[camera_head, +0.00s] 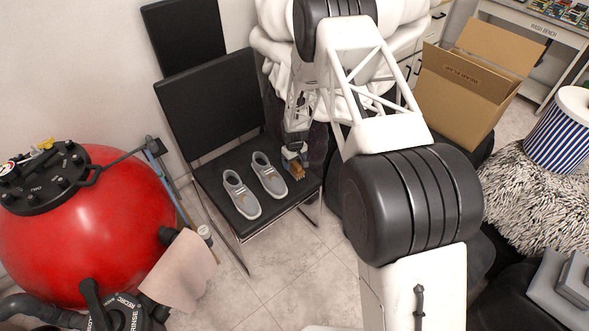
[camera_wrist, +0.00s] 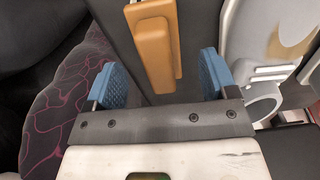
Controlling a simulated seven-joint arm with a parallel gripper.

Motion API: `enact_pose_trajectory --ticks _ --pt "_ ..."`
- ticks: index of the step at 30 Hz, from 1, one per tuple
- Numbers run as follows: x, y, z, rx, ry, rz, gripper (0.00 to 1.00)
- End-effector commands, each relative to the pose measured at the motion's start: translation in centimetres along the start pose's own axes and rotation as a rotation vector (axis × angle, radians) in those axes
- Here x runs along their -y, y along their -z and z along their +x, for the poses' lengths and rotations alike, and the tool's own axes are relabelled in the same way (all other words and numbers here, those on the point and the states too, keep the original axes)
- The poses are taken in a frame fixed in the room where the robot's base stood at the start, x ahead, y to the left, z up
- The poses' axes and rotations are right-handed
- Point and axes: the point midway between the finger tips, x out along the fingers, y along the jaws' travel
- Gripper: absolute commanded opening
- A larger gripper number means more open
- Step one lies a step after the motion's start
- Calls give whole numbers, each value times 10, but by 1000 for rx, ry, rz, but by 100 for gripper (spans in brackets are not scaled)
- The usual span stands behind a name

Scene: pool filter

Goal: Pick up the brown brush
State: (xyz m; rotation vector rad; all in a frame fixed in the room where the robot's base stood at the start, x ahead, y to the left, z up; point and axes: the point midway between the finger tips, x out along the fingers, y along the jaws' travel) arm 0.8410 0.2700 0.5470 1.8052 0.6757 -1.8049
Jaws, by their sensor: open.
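The brown brush (camera_wrist: 154,45) lies on the black chair seat in the wrist view, its long side running away from me. My gripper (camera_wrist: 164,78) is open, with one blue fingertip on each side of the brush's near end. Gaps show between the brush and both fingertips, and I cannot tell the height between them. In the head view the brush (camera_head: 298,171) shows as a small brown shape at the right of the seat, partly hidden by my gripper (camera_head: 294,156).
Two grey shoes (camera_head: 242,195) (camera_head: 269,174) stand on the chair (camera_head: 210,165) left of the brush. One grey shoe (camera_wrist: 270,55) appears close to my right fingertip. A red tank (camera_head: 90,225) stands left; a cardboard box (camera_head: 465,85) is at right.

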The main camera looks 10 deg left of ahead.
Motion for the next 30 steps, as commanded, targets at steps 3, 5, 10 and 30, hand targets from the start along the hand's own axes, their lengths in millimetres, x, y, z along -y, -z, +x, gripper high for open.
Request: enact_pose_trajectory --ticks 3,5,10,30 --pt "0 0 10 1 0 0 79" --pt "0 0 16 1 0 0 79" --pt "-1 0 32 2 1 0 79" --pt "-1 1 46 0 0 0 79"
